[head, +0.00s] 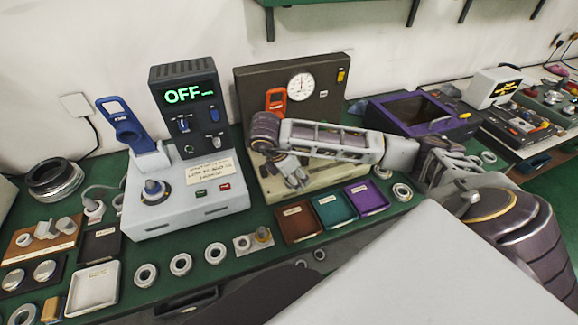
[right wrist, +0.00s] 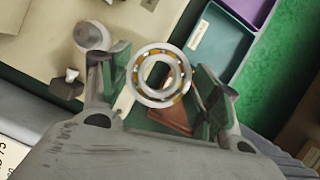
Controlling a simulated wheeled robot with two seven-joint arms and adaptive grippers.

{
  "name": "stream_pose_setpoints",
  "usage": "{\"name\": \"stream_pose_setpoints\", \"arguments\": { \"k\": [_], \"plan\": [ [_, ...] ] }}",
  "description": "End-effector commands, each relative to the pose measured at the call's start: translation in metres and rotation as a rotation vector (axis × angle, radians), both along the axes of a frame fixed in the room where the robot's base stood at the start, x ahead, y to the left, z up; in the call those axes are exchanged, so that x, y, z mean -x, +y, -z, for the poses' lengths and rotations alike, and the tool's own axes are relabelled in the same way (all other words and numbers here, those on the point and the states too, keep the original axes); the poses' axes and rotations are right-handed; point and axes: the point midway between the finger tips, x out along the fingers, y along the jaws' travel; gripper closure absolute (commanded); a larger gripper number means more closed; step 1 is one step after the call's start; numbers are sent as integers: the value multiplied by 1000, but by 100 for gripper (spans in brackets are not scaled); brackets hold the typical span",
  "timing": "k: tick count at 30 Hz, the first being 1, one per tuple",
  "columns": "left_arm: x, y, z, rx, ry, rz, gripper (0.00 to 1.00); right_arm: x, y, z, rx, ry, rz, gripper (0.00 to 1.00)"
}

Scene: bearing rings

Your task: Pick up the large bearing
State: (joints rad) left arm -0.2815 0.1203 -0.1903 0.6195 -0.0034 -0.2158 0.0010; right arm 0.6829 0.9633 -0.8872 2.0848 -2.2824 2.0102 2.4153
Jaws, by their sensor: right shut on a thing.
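My right gripper (head: 294,176) is over the beige base of the gauge station, in front of its dark panel. In the right wrist view its two fingers (right wrist: 162,88) are closed on a bearing ring (right wrist: 136,84), which has a pale metal rim and orange-brown parts between its races. The ring faces the camera, and a brown tray shows behind it. In the head view the held ring is small and hard to make out. My left gripper is out of view.
Brown (head: 299,220), teal (head: 336,208) and purple (head: 368,195) trays stand in front of the gauge station (head: 345,80). Loose rings (head: 181,264) lie along the front of the green bench. A device reading OFF (head: 186,96) stands left of my gripper.

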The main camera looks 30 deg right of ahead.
Motion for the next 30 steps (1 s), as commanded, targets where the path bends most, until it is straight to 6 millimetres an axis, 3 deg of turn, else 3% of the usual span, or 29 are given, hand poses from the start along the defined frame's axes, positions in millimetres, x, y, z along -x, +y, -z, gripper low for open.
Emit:
{"name": "stream_pose_setpoints", "arguments": {
  "k": [9, 15, 30],
  "plan": [
    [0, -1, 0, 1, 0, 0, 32, 48, 11, 0, 1, 0, -1, 77],
    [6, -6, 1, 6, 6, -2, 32, 66, 16, 0, 1, 0, -1, 77],
    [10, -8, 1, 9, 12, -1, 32, 75, 18, 0, 0, 0, 0, 77]
  ]
}}
